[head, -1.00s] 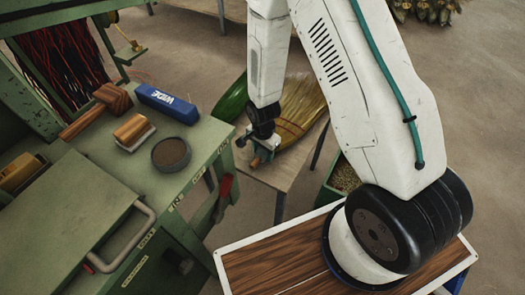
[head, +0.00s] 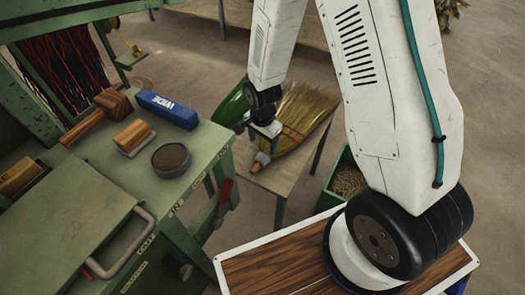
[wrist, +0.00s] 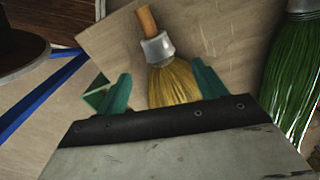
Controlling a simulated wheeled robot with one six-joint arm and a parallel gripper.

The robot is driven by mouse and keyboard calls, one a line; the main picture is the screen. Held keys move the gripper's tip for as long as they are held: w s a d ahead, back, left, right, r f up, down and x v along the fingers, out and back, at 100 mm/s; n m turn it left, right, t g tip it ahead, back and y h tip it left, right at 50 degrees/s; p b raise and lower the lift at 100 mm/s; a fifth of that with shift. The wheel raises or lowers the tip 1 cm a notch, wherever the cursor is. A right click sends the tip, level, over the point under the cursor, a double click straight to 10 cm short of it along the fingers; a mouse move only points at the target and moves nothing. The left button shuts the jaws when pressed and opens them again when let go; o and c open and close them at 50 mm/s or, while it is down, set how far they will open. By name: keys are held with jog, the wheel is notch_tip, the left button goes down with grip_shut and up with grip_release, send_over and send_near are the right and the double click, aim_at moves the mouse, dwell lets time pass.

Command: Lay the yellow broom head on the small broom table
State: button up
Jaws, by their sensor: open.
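The yellow broom head (head: 300,108) lies on the small broom table (head: 277,183), its bristles fanning toward the far right and its short orange stub toward the near left. My gripper (head: 266,131) is just above its neck in the head view. In the wrist view, the open teal fingers of my gripper (wrist: 163,84) stand on either side of the yellow bristles (wrist: 172,86), below the grey metal collar. No finger is seen pressing on the broom head. The exact height gap cannot be told.
A green broom head (head: 232,103) lies beside the yellow one; it also shows in the wrist view (wrist: 298,75). A green machine bench (head: 130,185) with a blue box and a bowl stands left. A green bin (head: 345,178) stands right of the table.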

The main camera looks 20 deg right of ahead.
jog(key=s+d+r+n, duration=0.2)
jog(key=s+r+n, duration=0.1)
jog(key=r, duration=0.9)
jog(key=s+d+r+n, duration=0.1)
jog(key=s+r+n, duration=0.25)
jog(key=r, duration=0.85)
jog(key=s+d+r+n, duration=0.1)
jog(key=s+r+n, duration=0.2)
jog(key=s+r, duration=0.3)
jog(key=s+d+r+n+t, duration=0.1)
jog(key=s+r+n, duration=0.2)
jog(key=s, duration=0.8)
jog(key=shift+d+r, duration=0.2)
jog(key=shift+r, duration=1.2)
jog(key=shift+w, duration=0.1)
jog(key=shift+c, duration=0.3)
